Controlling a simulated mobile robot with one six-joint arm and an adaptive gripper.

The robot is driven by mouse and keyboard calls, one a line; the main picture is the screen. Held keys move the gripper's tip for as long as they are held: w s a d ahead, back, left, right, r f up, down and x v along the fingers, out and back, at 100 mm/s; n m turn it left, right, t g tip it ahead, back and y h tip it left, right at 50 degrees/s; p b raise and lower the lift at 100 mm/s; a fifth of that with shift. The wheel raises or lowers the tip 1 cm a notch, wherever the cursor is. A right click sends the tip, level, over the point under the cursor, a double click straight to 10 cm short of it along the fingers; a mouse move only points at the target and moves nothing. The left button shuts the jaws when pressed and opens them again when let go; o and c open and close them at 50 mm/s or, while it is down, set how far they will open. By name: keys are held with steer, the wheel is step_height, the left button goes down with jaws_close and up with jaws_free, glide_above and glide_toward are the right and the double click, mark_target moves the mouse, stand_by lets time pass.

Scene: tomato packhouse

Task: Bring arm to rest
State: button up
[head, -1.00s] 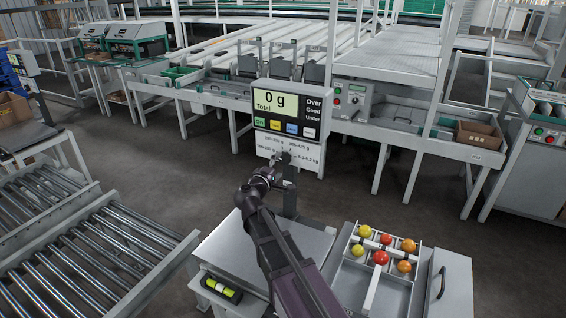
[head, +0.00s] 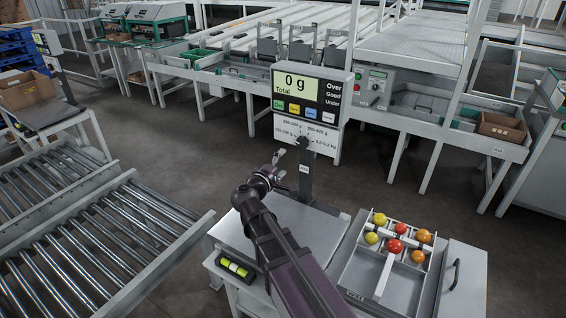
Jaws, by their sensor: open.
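My gripper (head: 277,158) is at the end of my dark arm, which reaches up from the bottom of the head view. Its fingers are spread and empty. It hangs above the far part of the weighing scale's bare metal plate (head: 310,228), in front of the scale's post. The scale display (head: 301,92) reads 0 g Total. My arm hides part of the plate.
A divided tray (head: 358,275) with several yellow, red and orange tomatoes stands right of the scale. A roller conveyor (head: 110,240) lies to the left. A cardboard box (head: 502,126) sits on the bench at right. Grey floor is clear behind the scale.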

steer(key=s+d+f+m+g+y, duration=0.2)
steer(key=s+d+f+m+g, duration=0.5)
steer(key=d+f, duration=0.35)
steer(key=s+f+m+g+y, duration=0.1)
steer(key=s+f+g+y, duration=0.1)
steer(key=s, duration=0.1)
steer(key=s+d+f+m+g+y, duration=0.1)
steer(key=s+f+g+y, duration=0.1)
steer(key=s+f, duration=0.1)
steer(key=s+f+m+g+y, duration=0.1)
steer(key=s+f+g+y, duration=0.1)
steer(key=s, duration=0.1)
steer(key=shift+s+d+f+g, duration=0.25)
steer(key=shift+s+f+g, duration=0.05)
steer(key=shift+f+g, duration=0.1)
steer(key=s+y, duration=0.1)
steer(key=s+a+m+y, duration=0.1)
steer(key=shift+s+f+g+y, duration=0.1)
steer(key=shift+f+g+y, duration=0.05)
steer(key=shift+g+y, duration=0.2)
step_height(320, 180, up, 14)
steer(key=p, duration=1.3)
steer(key=shift+p, duration=0.4)
steer(key=shift+f, duration=0.1)
